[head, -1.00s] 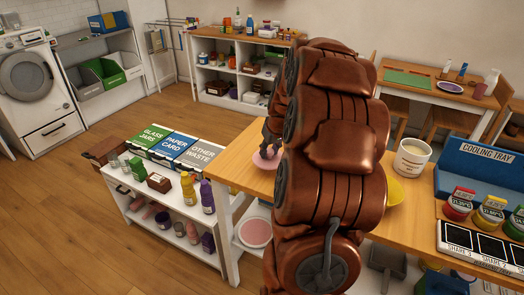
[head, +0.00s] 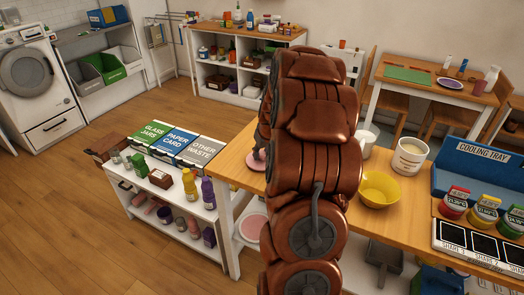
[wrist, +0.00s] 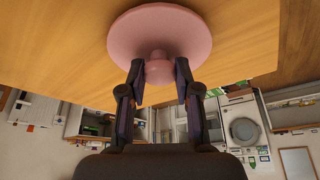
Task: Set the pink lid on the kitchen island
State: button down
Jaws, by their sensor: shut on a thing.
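The pink lid (head: 254,164) is at the left end of the wooden-topped kitchen island (head: 232,172), partly hidden by my arm in the head view. In the wrist view the round lid (wrist: 160,32) has its knob between the two fingertips of my gripper (wrist: 160,72). My gripper is shut on the knob. The wooden top (wrist: 60,50) lies right beyond the lid. I cannot tell whether the lid touches it. In the head view my gripper (head: 259,150) is small and mostly hidden behind my arm.
A yellow bowl (head: 379,189), a white tub (head: 409,158) and a blue cooling tray (head: 478,172) stand on the island to the right. A low white shelf (head: 175,205) with bins and bottles stands to the left. Open floor (head: 60,215) lies at the far left.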

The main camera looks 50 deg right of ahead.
jog(key=shift+f, duration=0.2)
jog(key=c, duration=0.8)
grip_release()
jog(key=shift+r, duration=0.1)
jog(key=shift+r, duration=0.2)
jog(key=b+v, duration=0.3)
jog(key=v, duration=0.9)
jog(key=shift+a, duration=0.1)
